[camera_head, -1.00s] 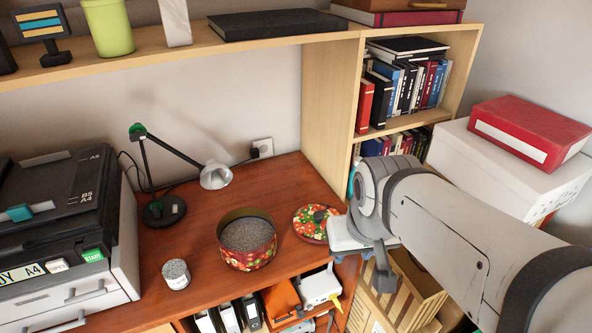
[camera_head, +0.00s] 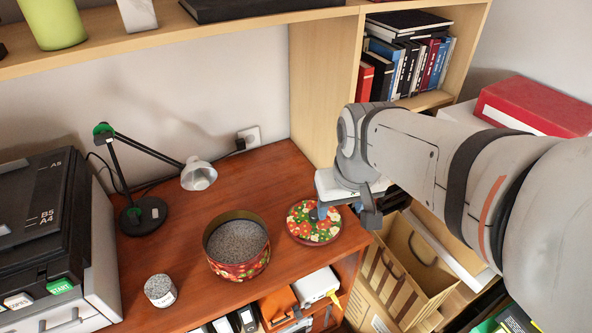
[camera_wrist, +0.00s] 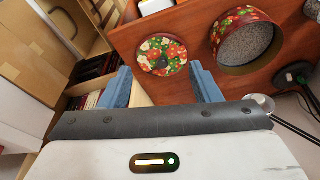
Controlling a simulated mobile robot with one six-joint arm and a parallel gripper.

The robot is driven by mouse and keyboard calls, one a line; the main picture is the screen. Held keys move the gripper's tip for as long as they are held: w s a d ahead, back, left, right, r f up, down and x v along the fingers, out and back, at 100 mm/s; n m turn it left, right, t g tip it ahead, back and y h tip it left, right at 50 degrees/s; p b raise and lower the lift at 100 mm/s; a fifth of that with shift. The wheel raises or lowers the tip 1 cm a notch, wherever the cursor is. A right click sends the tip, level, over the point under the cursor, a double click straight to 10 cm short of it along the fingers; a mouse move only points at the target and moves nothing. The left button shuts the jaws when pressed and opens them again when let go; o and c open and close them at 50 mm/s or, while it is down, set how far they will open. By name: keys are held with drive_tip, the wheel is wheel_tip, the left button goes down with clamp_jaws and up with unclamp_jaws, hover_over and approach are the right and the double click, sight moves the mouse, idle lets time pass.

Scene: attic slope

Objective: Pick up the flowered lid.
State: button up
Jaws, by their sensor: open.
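The flowered lid (camera_head: 314,222) is round, red with flowers, and lies on the wooden desk beside the matching open pot (camera_head: 237,246). In the wrist view the lid (camera_wrist: 160,55) shows a dark knob at its middle, beyond the fingertips. My gripper (camera_wrist: 158,75) is open with two blue fingers and nothing between them. In the head view my gripper (camera_head: 324,212) is at the lid's upper right, and one blue fingertip overlaps the lid's image. I cannot tell whether it touches the lid. The other finger is hidden behind my wrist.
A desk lamp (camera_head: 140,212), a small grey-topped jar (camera_head: 160,290) and a printer (camera_head: 50,240) stand on the desk (camera_head: 190,255). A bookshelf (camera_head: 325,100) rises behind my arm.

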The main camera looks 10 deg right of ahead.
drive_tip(key=w+f+n+g+b, duration=0.1)
drive_tip(key=w+f+b, duration=0.1)
drive_tip(key=w+f, duration=0.6)
drive_tip(key=n+g+b, duration=0.2)
hover_over(315, 213)
drive_tip(key=f, duration=0.8)
drive_tip(key=shift+w+d+f, duration=0.1)
drive_tip(key=shift+w+d, duration=0.1)
drive_tip(key=shift+w, duration=0.05)
drive_tip(key=f, duration=0.5)
drive_tip(key=f+p, duration=0.1)
drive_tip(key=f, duration=0.1)
drive_tip(key=shift+s+a+f, duration=0.25)
drive_tip(key=shift+s+f, duration=0.05)
drive_tip(key=shift+f, duration=0.1)
drive_tip(key=c, duration=1.1)
